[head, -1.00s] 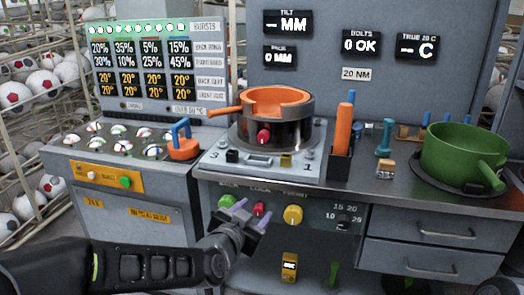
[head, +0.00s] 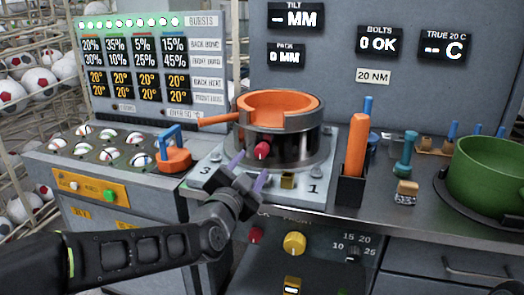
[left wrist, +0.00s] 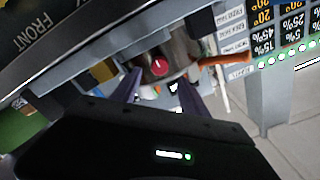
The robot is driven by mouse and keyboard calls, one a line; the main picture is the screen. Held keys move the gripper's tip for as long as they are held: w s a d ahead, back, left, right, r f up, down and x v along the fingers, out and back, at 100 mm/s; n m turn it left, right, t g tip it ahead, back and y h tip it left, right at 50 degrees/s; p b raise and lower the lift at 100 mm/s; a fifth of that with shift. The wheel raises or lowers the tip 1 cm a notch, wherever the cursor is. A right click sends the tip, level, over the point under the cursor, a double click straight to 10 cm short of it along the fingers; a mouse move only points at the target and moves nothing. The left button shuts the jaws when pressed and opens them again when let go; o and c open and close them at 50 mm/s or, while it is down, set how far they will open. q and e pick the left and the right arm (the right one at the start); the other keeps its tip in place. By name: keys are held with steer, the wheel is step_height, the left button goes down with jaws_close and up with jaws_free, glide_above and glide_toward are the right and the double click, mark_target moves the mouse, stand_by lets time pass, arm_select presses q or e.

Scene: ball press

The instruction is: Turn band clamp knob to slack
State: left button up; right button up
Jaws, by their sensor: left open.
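The band clamp knob is a small red knob (head: 262,150) on the front of the dark metal band (head: 292,148) around the round press body. An orange ring (head: 300,98) with a handle pointing left sits on top. My left gripper (head: 248,170) is open, its two purple fingers pointing up toward the knob from just below and in front. They look apart from it. In the left wrist view the red knob (left wrist: 159,67) shows beyond and between the purple fingers (left wrist: 160,88). My right gripper is not in view.
The light base plate (head: 322,178) carries bolts and numbers. An orange-handled tool in a black holder (head: 351,190) stands right of it. An orange block with a blue handle (head: 173,160) is at left. A green pot (head: 485,175) stands far right. A yellow knob (head: 294,243) is on the front panel.

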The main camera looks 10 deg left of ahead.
mark_target(260, 154)
arm_select(q)
steer(key=shift+w+d, duration=0.15)
steer(key=shift+w, duration=1.85)
steer(key=shift+w+d, duration=0.1)
steer(key=shift+w, duration=1.85)
steer(key=shift+c, duration=0.2)
jaws_close()
